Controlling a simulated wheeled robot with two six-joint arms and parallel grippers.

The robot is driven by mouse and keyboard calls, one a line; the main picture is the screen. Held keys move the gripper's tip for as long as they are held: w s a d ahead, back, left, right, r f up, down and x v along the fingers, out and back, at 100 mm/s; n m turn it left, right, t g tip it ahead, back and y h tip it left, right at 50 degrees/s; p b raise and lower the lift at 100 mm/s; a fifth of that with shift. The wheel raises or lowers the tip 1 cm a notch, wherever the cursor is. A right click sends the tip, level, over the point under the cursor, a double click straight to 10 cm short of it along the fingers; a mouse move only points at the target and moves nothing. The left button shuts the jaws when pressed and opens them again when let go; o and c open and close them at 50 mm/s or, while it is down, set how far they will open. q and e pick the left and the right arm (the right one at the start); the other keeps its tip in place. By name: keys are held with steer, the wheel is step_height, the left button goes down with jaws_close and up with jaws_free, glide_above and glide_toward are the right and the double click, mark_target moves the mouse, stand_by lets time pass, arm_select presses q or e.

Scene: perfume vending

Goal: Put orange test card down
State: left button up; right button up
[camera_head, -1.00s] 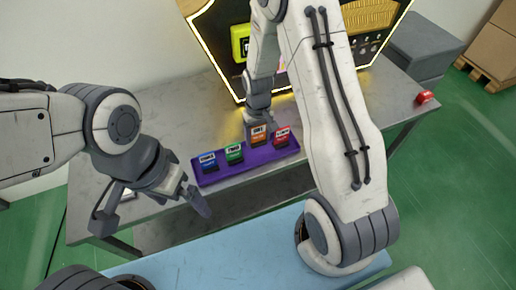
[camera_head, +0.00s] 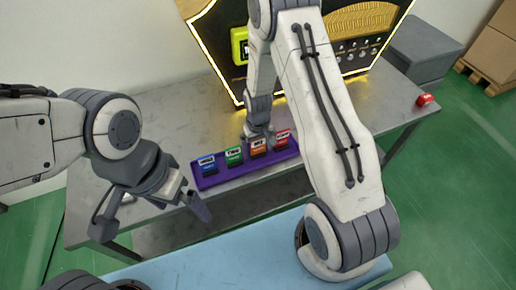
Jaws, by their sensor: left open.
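The orange test card (camera_head: 257,149) stands in the purple tray (camera_head: 231,179), between the green card (camera_head: 234,157) and the red card (camera_head: 282,140). A blue card (camera_head: 207,165) stands at the tray's left end. My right gripper (camera_head: 259,136) is just behind the orange card's top edge. Its fingertips are small and partly hidden, so I cannot tell whether they are open or touch the card. My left gripper (camera_head: 193,198) is open and empty, in front of the tray's left end.
The grey table (camera_head: 160,128) carries the tray and a lit black-and-gold machine (camera_head: 217,50) behind it. A small red object (camera_head: 424,99) lies at the table's right edge. A grey box (camera_head: 424,52) stands at the back right. The table left of the tray is mostly clear.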

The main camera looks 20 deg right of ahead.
mark_target(258, 153)
step_height(258, 153, up, 12)
steer(key=shift+r+p, duration=0.2)
steer(key=shift+p, duration=0.5)
steer(key=shift+f, duration=0.1)
step_height(258, 153, down, 13)
steer(key=shift+r+b, duration=0.15)
steer(key=shift+b, duration=0.65)
step_height(258, 153, up, 3)
steer(key=shift+r+p, duration=0.1)
steer(key=shift+p, duration=0.25)
steer(key=shift+r, duration=0.5)
steer(key=shift+f, duration=0.1)
